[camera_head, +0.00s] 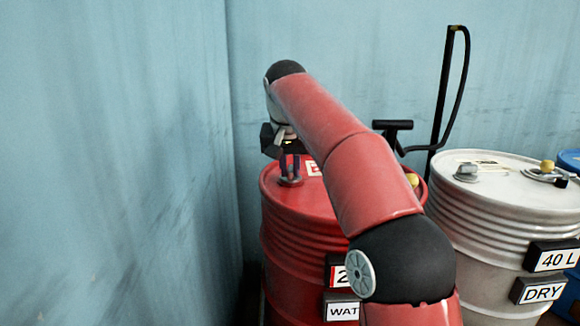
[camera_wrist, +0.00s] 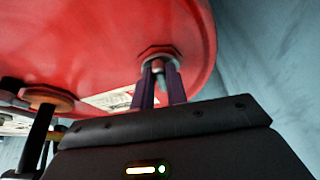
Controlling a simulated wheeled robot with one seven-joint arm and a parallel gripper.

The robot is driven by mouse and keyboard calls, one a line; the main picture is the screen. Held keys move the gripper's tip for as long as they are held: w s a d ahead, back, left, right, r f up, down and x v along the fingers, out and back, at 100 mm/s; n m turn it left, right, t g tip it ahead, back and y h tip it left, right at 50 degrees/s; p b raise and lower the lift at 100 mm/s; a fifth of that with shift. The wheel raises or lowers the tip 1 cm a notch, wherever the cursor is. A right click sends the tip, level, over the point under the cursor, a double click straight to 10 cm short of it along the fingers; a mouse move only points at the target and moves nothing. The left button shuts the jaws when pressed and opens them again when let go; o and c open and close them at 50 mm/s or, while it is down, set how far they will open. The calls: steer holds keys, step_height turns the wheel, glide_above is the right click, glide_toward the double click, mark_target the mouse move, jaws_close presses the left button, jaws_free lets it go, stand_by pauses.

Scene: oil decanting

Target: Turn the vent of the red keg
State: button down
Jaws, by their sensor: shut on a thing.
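The red keg (camera_head: 302,232) stands upright at the centre of the head view, partly hidden behind my arm. Its red top (camera_wrist: 100,45) fills much of the wrist view. The vent (camera_wrist: 158,54) is a small fitting with a hexagonal base near the keg's rim; its base also shows in the head view (camera_head: 290,182). My gripper (camera_wrist: 159,75) points down at the vent, with its two dark fingers on either side of the vent's grey upper part. It is shut on the vent. The fingers hide part of the vent.
A grey-white keg (camera_head: 490,215) stands close on the right, with a grey cap (camera_head: 466,173) on top. A black pump handle (camera_head: 392,126) and a tall black hose (camera_head: 443,90) rise behind the red keg. Blue walls (camera_head: 120,150) bound the left and back.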

steer(key=shift+d+n+y, duration=0.1)
steer(key=shift+n+y, duration=0.2)
steer(key=shift+n, duration=0.4)
steer(key=c, duration=1.4)
jaws_free()
steer(key=shift+r, duration=0.1)
steer(key=v, duration=0.7)
steer(key=shift+s+r, duration=0.2)
steer(key=shift+r, duration=0.1)
steer(key=shift+s+d, duration=0.1)
